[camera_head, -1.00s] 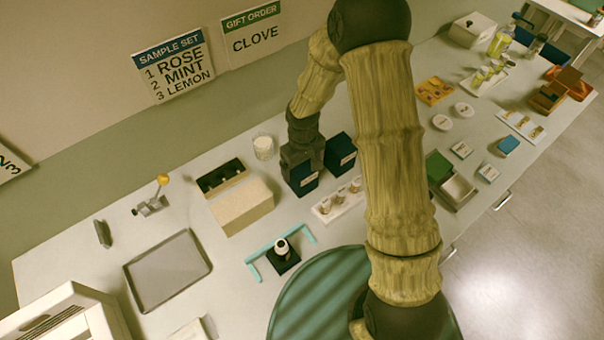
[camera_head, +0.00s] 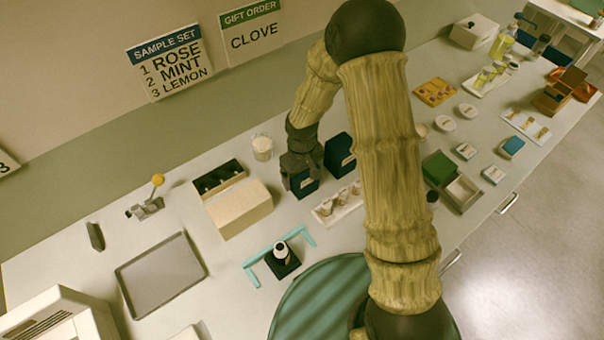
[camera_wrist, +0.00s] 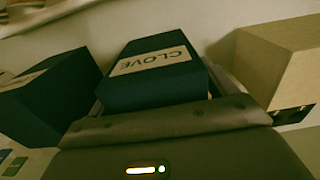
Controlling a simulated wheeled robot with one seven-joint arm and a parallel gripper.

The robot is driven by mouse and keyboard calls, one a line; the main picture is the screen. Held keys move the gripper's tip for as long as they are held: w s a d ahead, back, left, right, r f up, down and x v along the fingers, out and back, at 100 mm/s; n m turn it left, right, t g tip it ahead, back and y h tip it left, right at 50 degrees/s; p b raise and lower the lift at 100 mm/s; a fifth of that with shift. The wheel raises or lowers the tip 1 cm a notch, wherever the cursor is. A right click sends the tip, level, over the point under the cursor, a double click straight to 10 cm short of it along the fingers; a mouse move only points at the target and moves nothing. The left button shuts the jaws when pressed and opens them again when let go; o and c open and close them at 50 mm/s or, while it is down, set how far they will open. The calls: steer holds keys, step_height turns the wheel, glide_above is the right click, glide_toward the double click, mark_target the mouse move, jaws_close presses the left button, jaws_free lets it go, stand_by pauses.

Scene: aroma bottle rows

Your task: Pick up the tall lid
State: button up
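A tall dark blue box-shaped piece labelled CLOVE (camera_wrist: 150,75) stands between the two fingers of my gripper (camera_wrist: 160,98) in the wrist view. The fingers flank it, with a thin gap seen at the right finger; contact on the left is unclear. In the head view my gripper (camera_head: 301,163) covers the upper part of this dark blue piece (camera_head: 304,184), which stands on the table. A second dark blue box (camera_head: 340,152) stands just to its right, and also shows at the left of the wrist view (camera_wrist: 50,95). Which piece is the tall lid is not marked.
A cream box (camera_head: 240,207) and a black compartment box (camera_head: 219,178) stand close on the left. A white rack with small bottles (camera_head: 335,207) lies in front. A glass jar (camera_head: 262,148) stands behind. A grey tray (camera_head: 162,273) lies further left.

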steer(key=c, duration=0.8)
steer(key=shift+r, duration=0.1)
step_height(320, 180, up, 10)
steer(key=p, duration=0.7)
steer(key=shift+p, duration=0.35)
